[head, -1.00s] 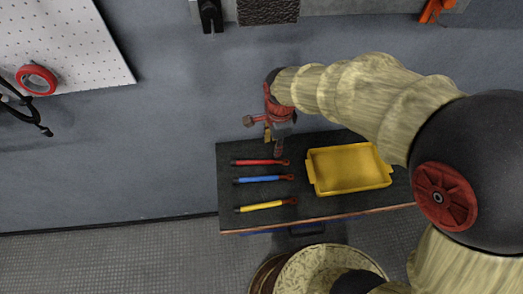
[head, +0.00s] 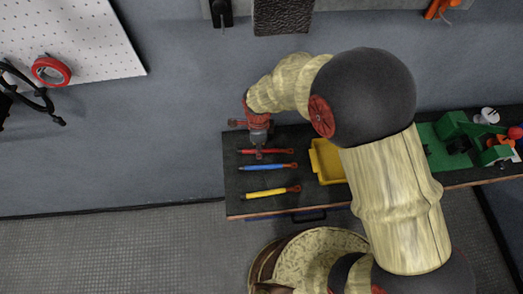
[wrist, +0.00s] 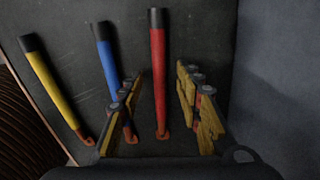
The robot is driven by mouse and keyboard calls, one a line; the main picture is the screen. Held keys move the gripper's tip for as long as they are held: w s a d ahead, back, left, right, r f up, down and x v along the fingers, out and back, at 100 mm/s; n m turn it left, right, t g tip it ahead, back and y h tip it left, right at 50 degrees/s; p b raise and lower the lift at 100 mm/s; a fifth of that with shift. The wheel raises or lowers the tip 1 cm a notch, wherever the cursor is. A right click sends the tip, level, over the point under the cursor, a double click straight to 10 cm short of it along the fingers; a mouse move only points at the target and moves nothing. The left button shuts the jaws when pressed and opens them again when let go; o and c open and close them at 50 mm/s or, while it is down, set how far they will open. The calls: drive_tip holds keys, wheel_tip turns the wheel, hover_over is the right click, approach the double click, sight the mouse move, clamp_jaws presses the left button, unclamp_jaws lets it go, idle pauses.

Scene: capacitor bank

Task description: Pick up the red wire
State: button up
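The red wire (head: 281,151) lies on the dark bench top (head: 235,205), the one closest to the wall. It also shows in the wrist view (wrist: 158,75), with a black end and an orange-red lug. My gripper (head: 258,152) is above the red wire's left part in the head view and hides some of it. In the wrist view my gripper (wrist: 160,90) is open, with the fingers apart on either side of the red wire. I cannot tell the exact height of the fingertips above it.
A blue wire (head: 265,167) and a yellow wire (head: 268,193) lie parallel to the red one. The blue wire is close beside one finger in the wrist view. A yellow tray (head: 326,163) is partly hidden by my arm. Green equipment (head: 443,150) stands further right.

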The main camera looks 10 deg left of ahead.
drive_tip(key=shift+f, duration=0.3)
drive_tip(key=shift+c, duration=1)
clamp_jaws()
